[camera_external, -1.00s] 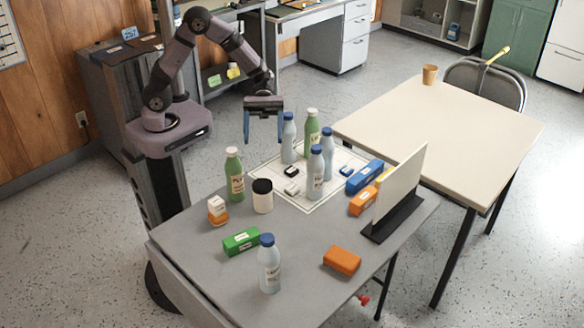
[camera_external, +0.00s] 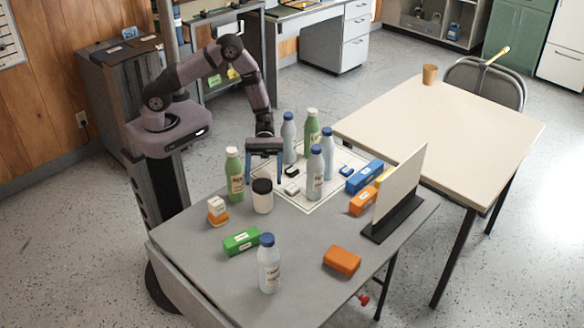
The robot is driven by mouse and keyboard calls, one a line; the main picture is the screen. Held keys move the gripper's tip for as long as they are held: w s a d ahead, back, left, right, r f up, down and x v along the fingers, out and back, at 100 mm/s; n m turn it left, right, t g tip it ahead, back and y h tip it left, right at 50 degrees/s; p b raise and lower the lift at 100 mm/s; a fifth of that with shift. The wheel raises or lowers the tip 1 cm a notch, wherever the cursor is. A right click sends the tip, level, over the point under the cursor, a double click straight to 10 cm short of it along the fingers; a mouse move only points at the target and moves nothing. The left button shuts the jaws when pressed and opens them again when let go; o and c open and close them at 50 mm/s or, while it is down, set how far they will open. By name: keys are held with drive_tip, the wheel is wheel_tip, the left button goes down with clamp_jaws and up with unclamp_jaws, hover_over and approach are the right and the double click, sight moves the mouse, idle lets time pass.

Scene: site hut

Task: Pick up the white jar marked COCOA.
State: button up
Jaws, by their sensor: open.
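A white jar with a black lid (camera_external: 263,198) stands upright on the grey table, left of the middle. Its marking is too small to read. My gripper (camera_external: 264,180) has blue fingers pointing down, spread open and empty. In this view it is just behind and above the jar, with its fingers appearing either side of the jar's lid. I cannot tell whether the fingers touch the jar or how far apart they are in depth.
A green bottle (camera_external: 235,175) stands close left of the jar. Blue-capped bottles (camera_external: 315,172) and another green bottle (camera_external: 311,128) stand right and behind on a white mat (camera_external: 305,205). A green box (camera_external: 241,241) lies in front. An upright white panel (camera_external: 402,188) is at right.

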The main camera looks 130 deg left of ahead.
sight(263, 201)
drive_tip(key=shift+p+x, duration=1.05)
drive_tip(key=shift+x, duration=2)
drive_tip(key=shift+w+d+f, duration=0.1)
drive_tip(key=shift+w+d, duration=0.25)
drive_tip(key=shift+d, duration=0.05)
drive_tip(key=c, duration=1.4)
drive_tip(key=shift+o, duration=0.2)
drive_tip(key=shift+r+b, duration=0.35)
drive_tip(key=shift+r, duration=4.75)
